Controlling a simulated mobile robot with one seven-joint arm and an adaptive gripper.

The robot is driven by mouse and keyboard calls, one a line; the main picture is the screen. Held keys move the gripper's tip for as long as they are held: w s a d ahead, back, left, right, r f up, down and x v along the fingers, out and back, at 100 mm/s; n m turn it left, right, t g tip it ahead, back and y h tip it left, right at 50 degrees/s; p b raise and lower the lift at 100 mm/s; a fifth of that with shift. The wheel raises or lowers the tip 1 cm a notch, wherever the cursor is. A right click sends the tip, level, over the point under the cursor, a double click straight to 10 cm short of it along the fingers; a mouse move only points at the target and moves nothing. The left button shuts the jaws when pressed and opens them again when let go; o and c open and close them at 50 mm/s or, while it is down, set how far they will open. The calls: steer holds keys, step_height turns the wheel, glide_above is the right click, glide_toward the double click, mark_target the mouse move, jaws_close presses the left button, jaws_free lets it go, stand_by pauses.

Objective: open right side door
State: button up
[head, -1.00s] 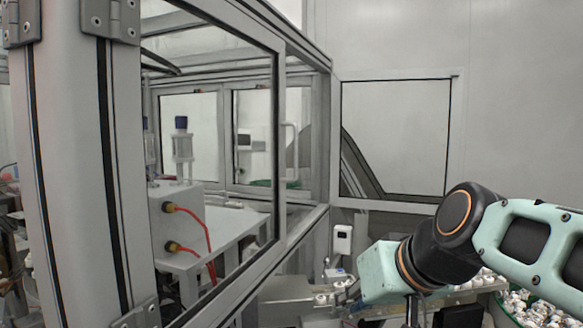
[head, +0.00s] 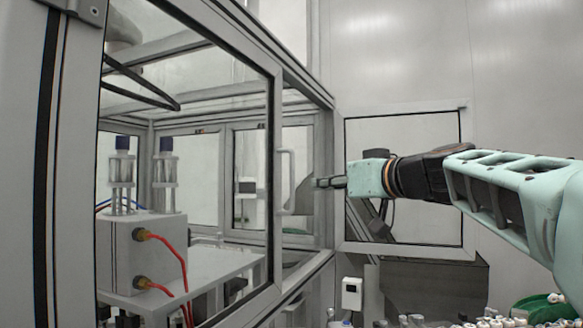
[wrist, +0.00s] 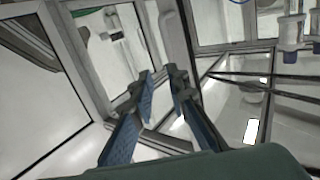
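The right side door is a large framed glass panel (head: 272,115), hinged at the left. A pale upright bar handle (head: 287,180) stands on its right edge. I cannot tell whether the door is fully shut. My gripper (head: 318,183) is just right of the handle in the head view, pointing left at it. In the wrist view my gripper (wrist: 161,80) has its two blue-padded fingers spread with nothing clearly between them. The pale handle (wrist: 174,38) shows beyond the fingertips, near the right finger. No contact is visible.
Behind the glass is a white box (head: 145,255) with clear cylinders and red hoses. A dark grey bin (head: 435,290) and small white parts (head: 490,320) are low at the right.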

steer(key=shift+n+y, duration=0.3)
steer(key=shift+y, duration=0.1)
steer(key=shift+w+a+r+p, duration=0.5)
steer(key=shift+w+a+p, duration=0.55)
steer(key=shift+w+a, duration=0.25)
steer(key=shift+w+a+r+p, duration=0.55)
steer(key=shift+w+a+p, duration=0.55)
steer(key=shift+w, duration=0.3)
steer(key=shift+w+a+r+p, duration=0.5)
steer(key=shift+w+a+p, duration=0.6)
steer(key=shift+w, duration=0.25)
jaws_close()
